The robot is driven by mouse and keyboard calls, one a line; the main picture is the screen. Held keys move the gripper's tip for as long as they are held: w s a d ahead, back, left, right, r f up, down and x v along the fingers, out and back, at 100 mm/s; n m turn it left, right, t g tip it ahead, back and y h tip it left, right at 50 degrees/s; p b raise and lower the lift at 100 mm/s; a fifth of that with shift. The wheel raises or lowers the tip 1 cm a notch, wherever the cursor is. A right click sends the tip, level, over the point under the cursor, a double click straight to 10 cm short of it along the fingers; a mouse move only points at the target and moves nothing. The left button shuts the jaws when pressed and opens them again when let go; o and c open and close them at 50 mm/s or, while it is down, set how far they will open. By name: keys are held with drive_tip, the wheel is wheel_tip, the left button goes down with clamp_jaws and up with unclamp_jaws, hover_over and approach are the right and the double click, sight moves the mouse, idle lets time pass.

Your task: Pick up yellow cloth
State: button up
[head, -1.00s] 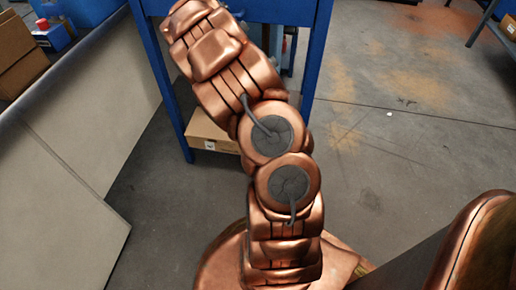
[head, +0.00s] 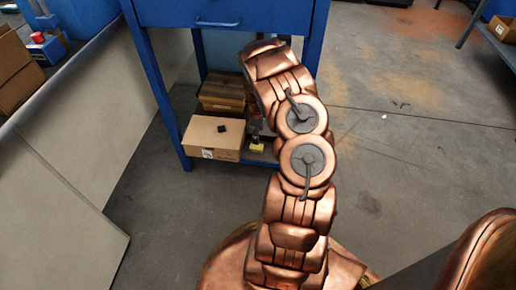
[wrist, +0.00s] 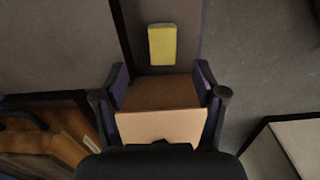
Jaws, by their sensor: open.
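The yellow cloth (wrist: 162,44) is a small, flat rectangle in the wrist view, on a grey surface just beyond my fingertips. A small yellow patch (head: 257,148), which looks like the cloth, shows beside my arm under the blue bench in the head view. My gripper (wrist: 161,78) is open, with purple-padded fingers at left and right. No finger touches the cloth in the wrist view. In the head view my gripper is mostly hidden behind my arm.
A cardboard box (head: 213,137) with a small black item on top stands on the bench's low shelf; a brown box (head: 222,92) is behind it. The blue bench (head: 225,12) and its legs surround this space. Open floor (head: 400,160) lies to the right.

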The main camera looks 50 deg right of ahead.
sight(256, 146)
drive_tip(key=shift+w+a+f+b, duration=0.15)
drive_tip(key=shift+f+b, duration=0.8)
drive_tip(key=shift+f, duration=0.9)
drive_tip(key=shift+w+a+f+b, duration=0.15)
drive_tip(key=shift+f+b, duration=0.8)
drive_tip(key=shift+f, duration=0.9)
drive_tip(key=shift+s, duration=0.1)
drive_tip(key=shift+c, duration=0.2)
drive_tip(key=c, duration=1)
